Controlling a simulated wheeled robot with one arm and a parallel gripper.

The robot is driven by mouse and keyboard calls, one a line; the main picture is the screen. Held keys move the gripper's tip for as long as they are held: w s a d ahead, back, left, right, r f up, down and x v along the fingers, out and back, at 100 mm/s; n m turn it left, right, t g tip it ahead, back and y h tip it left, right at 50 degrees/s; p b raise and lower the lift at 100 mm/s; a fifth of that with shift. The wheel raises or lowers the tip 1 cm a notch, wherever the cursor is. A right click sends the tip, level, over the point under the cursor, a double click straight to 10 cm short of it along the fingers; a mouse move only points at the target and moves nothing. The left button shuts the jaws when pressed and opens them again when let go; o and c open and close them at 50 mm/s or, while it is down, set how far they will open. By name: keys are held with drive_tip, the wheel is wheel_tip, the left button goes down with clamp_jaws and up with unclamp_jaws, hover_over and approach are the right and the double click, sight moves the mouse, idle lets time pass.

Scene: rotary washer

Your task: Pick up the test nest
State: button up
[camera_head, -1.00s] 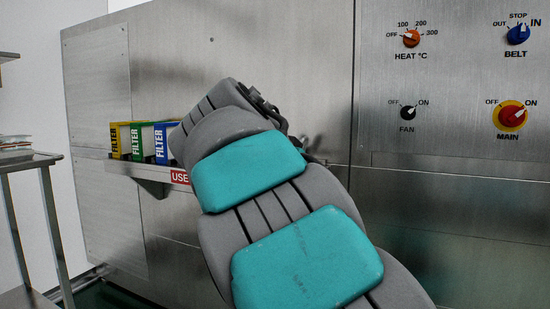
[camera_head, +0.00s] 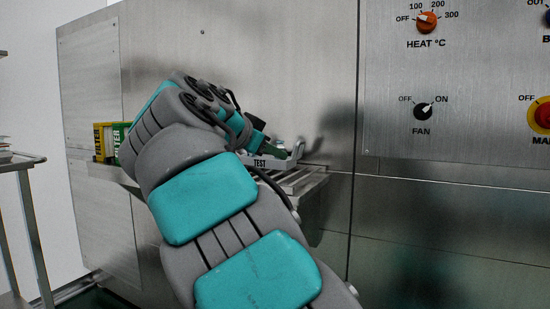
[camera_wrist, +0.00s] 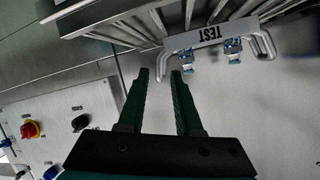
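The test nest is a grey metal piece with a "TEST" label (camera_head: 262,163), sitting on a slatted shelf against the machine wall. In the wrist view the test nest (camera_wrist: 206,37) spans the top, with a bent handle at each end and two small blue-and-silver pieces on it. My gripper (camera_wrist: 160,73) is open, its two dark green fingers apart. The left-hand handle shows between the fingertips in the picture; I cannot tell whether they touch it.
The slatted shelf (camera_head: 303,182) juts from the steel wall. Yellow and green filter boxes (camera_head: 103,142) stand at its left, partly behind my arm. The control panel with heat knob (camera_head: 427,22) and fan knob (camera_head: 423,111) is to the right. A metal table (camera_head: 22,162) stands far left.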

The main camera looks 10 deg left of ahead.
sight(292, 156)
drive_tip(key=x, duration=0.8)
drive_tip(key=shift+w+d+r, duration=0.15)
drive_tip(key=shift+w+r, duration=0.05)
drive_tip(key=shift+r, duration=0.1)
clamp_jaws()
